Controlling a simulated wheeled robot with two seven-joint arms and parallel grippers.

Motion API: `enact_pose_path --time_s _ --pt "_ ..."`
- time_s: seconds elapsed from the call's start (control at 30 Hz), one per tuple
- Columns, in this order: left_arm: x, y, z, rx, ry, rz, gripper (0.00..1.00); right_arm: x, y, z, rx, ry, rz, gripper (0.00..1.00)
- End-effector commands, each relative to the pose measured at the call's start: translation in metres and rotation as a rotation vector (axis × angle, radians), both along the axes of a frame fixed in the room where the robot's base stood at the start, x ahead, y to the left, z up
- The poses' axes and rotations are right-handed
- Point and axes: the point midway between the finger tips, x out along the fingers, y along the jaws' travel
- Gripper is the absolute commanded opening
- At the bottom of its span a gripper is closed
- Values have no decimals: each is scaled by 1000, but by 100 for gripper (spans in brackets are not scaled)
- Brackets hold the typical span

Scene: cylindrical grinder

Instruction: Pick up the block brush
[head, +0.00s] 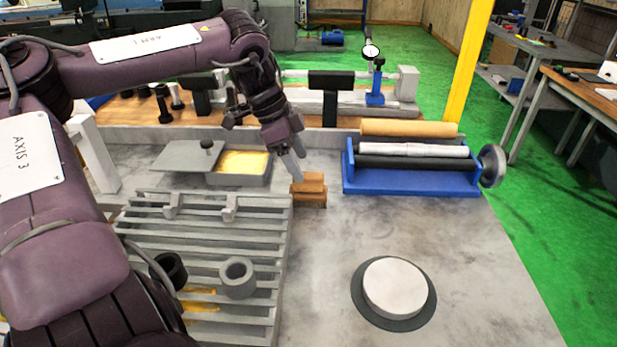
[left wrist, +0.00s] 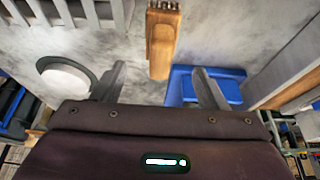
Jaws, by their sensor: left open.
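The block brush (head: 308,190), a brown wooden block, rests on the grey table between the slatted rack and the blue roller stand. In the left wrist view the brush (left wrist: 162,42) lies lengthwise ahead of the fingers, its near end between their lines. My left gripper (head: 294,160) points down just above and behind the brush in the head view. In the left wrist view the gripper (left wrist: 160,80) has its two fingers wide apart with nothing between them. Whether a finger touches the brush cannot be told. My right gripper is in neither view.
A blue roller stand (head: 410,183) is close on the right. A grey tray with yellow contents (head: 244,163) and a slatted rack (head: 262,222) are on the left. A round white disc (head: 394,287) lies at the front. The table between brush and disc is clear.

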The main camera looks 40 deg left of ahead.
Motion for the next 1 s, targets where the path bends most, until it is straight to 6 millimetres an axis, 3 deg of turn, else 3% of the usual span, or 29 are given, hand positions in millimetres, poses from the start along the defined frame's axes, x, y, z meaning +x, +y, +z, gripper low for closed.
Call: enact_pose_path --time_s 0.6,0.93,1.0 --pt "19 -20 -64 -1 4 0 66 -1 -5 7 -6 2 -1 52" --pt "22 -22 -70 0 0 0 66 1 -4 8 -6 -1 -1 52" --pt "21 -22 -70 0 0 0 58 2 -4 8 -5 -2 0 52"
